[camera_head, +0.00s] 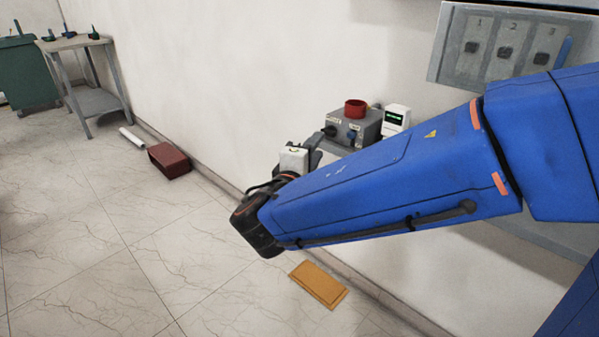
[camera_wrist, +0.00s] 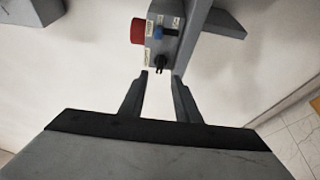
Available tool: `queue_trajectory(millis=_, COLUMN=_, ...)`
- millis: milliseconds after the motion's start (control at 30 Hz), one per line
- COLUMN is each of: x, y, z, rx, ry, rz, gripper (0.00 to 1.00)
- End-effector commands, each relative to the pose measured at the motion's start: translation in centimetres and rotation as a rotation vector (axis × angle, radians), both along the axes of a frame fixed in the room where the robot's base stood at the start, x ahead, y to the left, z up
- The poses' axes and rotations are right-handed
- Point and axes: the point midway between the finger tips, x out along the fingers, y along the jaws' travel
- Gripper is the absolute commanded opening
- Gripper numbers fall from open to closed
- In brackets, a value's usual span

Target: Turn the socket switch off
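A grey switch box (camera_head: 367,127) is on the wall side in the head view, with a red round part (camera_head: 355,109) on top. Its front carries a black knob (camera_head: 329,131) and a blue part (camera_head: 352,136). In the wrist view the grey box (camera_wrist: 172,45) shows at the top, with the red part (camera_wrist: 137,31), the blue part (camera_wrist: 165,32) and the black knob (camera_wrist: 161,62). My gripper (camera_wrist: 160,75) is open and empty. Its fingertips point at the black knob, one on each side of it in the picture; contact is not visible. My arm hides most of the gripper in the head view.
A white device with a green display (camera_head: 396,117) stands beside the box. A grey panel with numbered switches (camera_head: 503,50) hangs above my arm. A dark red box (camera_head: 170,160) and an orange-yellow board (camera_head: 318,284) lie on the floor. The floor at left is mostly clear.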

Motion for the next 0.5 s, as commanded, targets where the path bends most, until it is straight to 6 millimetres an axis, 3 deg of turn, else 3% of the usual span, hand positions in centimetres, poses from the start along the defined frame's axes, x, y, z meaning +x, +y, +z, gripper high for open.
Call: queue_trajectory(millis=500, x=-7.1, y=2.0, z=0.0, rx=-0.001, ry=0.0, rz=0.004, gripper=0.3)
